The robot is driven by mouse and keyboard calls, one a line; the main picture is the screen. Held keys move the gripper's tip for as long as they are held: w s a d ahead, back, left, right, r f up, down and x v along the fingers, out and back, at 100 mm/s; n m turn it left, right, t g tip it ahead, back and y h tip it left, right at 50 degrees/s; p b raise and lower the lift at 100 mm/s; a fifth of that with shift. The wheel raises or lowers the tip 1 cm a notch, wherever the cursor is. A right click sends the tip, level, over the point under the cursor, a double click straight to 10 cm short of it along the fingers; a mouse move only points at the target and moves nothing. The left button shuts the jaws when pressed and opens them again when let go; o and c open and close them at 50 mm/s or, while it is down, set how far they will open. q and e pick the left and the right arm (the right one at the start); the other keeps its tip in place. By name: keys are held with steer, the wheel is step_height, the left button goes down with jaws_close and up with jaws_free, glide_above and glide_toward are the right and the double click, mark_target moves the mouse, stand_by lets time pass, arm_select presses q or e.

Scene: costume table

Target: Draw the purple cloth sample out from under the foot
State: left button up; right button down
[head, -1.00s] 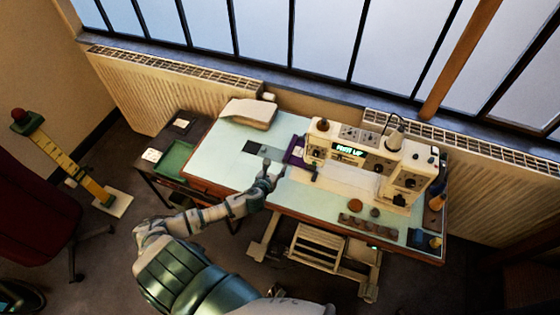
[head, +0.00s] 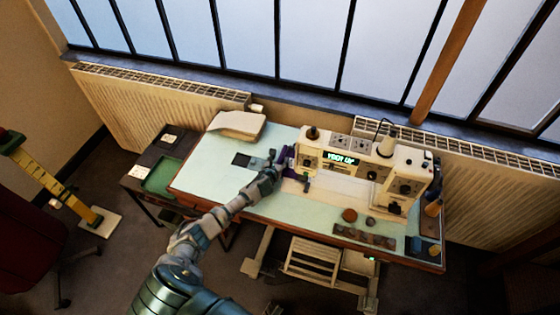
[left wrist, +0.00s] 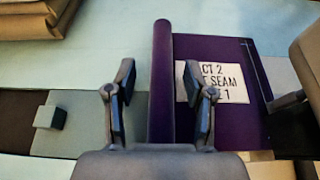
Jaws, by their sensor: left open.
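The purple cloth sample (head: 288,157) lies at the left end of the sewing machine (head: 365,165), whose display reads "FOOT UP". In the left wrist view the cloth (left wrist: 235,120) is flat with a white printed label (left wrist: 215,84), and a raised, rolled purple edge (left wrist: 161,50) runs along its left side. My left gripper (head: 274,166) is at the cloth's left side. In the left wrist view its open fingers (left wrist: 163,95) stand on either side of the rolled edge, apparently without closing on it. Grey machine parts (left wrist: 288,100) show at the cloth's right; the foot itself is unclear. My right gripper is out of view.
A folded beige stack (head: 237,124) lies at the table's back left. Several small round items (head: 362,234) lie along the front right. The pale tabletop (head: 205,170) is clear at left.

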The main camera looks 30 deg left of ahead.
arm_select(q)
steer(key=shift+w, duration=0.25)
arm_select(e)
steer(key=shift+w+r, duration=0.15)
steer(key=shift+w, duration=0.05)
arm_select(q)
jaws_close()
steer(key=shift+f, duration=0.1)
